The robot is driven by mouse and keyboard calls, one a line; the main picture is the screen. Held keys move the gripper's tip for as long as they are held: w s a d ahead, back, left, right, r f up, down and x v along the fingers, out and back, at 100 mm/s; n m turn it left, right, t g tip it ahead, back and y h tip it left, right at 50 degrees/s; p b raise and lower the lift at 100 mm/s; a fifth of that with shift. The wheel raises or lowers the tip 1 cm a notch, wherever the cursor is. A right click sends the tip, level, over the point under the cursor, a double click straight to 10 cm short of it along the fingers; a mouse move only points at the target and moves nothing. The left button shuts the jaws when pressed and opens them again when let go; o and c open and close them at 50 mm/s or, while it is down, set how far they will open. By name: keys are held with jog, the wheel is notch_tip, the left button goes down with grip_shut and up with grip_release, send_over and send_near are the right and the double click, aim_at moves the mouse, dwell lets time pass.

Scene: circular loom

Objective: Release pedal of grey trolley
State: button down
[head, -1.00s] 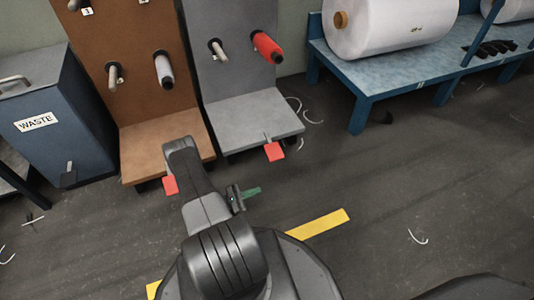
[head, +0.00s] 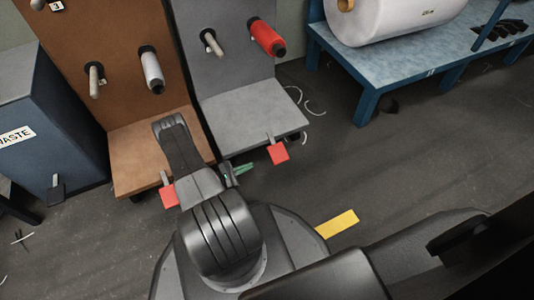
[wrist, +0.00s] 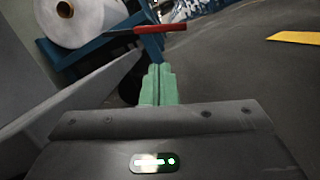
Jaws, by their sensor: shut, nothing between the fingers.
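The grey trolley (head: 255,117) stands beside the brown trolley, with a red pedal (head: 278,153) on a thin lever low at its front edge. My gripper (head: 245,168) has green fingers, pressed together and empty, low in front of the grey trolley and to the left of its pedal. In the wrist view, the shut fingers (wrist: 158,70) point at the red pedal (wrist: 160,29), seen nearly edge-on just beyond the tips. A gap shows between tips and pedal. The grey trolley's side (wrist: 70,100) runs along the left of that view.
The brown trolley (head: 150,150) has its own red pedal (head: 169,196), partly beside my arm. A red spool (head: 266,38) and a white spool (head: 152,72) sit on pegs. A blue waste bin (head: 65,140) is at left, a blue bench (head: 400,73) at right. Floor right of the pedal is clear.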

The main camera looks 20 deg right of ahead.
aim_at(275, 147)
jog(key=shift+d, duration=0.1)
jog(key=b+x, duration=0.1)
jog(key=x, duration=0.8)
jog(key=shift+d, duration=0.35)
jog(key=shift+r, duration=0.15)
